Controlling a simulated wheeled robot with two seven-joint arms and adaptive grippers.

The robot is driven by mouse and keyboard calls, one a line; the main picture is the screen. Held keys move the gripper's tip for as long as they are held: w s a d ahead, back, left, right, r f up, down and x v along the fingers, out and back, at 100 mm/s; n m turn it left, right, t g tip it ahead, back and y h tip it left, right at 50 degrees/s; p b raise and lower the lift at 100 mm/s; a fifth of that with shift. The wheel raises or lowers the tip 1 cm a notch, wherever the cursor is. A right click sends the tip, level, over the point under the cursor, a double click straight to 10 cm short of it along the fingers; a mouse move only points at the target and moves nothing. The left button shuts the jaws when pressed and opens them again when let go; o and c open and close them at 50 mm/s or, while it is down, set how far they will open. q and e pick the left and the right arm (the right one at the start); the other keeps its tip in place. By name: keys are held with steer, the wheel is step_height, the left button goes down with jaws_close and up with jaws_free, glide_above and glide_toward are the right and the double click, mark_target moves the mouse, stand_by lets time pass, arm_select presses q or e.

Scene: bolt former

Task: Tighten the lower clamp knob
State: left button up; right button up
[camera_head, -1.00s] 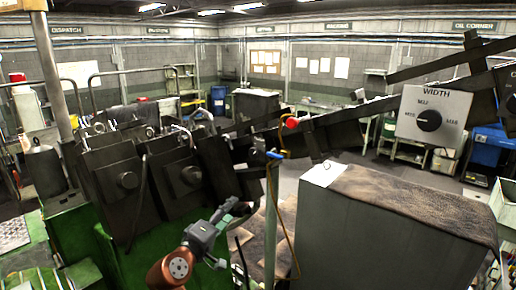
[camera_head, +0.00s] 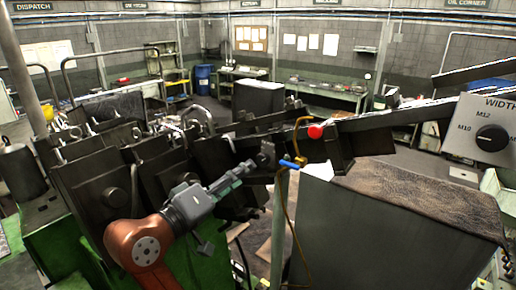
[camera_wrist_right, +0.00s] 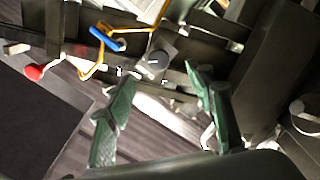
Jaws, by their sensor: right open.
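A small dark knob (camera_head: 266,155) sits by the sloping rail, just beyond my right gripper's tips in the head view. In the right wrist view a dark knob (camera_wrist_right: 154,64) shows ahead of the space between the fingers. It looks like the clamp knob, but I cannot tell for sure that it is the lower one. My right gripper (camera_head: 238,175) has green fingers and reaches up and right toward it. In the right wrist view the gripper (camera_wrist_right: 160,80) is open, with nothing between its fingers and an apparent gap to the knob. My left gripper is not in view.
A blue-handled valve (camera_head: 292,163) with a yellow tube and a red ball (camera_head: 316,131) lie close right of the knob. Dark machine housings (camera_head: 95,190) stand left. A large grey cabinet (camera_head: 390,235) blocks the right front. A WIDTH dial (camera_head: 491,139) is far right.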

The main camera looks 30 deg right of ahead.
mark_target(261, 161)
steer(key=x, duration=0.4)
steer(key=shift+d+r, duration=0.15)
steer(key=shift+d, duration=0.2)
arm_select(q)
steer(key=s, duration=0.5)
arm_select(e)
steer(key=x, duration=0.4)
steer(key=shift+d+p, duration=0.1)
steer(key=shift+p, duration=0.25)
steer(key=shift+f+m+b, duration=0.35)
steer(key=shift+m+b, duration=0.55)
steer(key=shift+b, duration=0.1)
steer(key=m+b, duration=0.1)
steer(key=m, duration=0.1)
steer(key=m+b, duration=0.1)
steer(key=m, duration=0.1)
steer(key=m+b, duration=0.1)
steer(key=shift+a+m+b, duration=0.4)
steer(key=shift+d+r+m+b, duration=0.15)
steer(key=shift+m+b, duration=0.45)
steer(key=shift+m, duration=0.5)
steer(key=shift+r+m, duration=0.15)
steer(key=shift+m, duration=0.55)
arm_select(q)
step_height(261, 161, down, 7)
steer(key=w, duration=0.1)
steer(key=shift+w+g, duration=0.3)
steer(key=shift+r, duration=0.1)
arm_select(e)
steer(key=shift+c, duration=0.2)
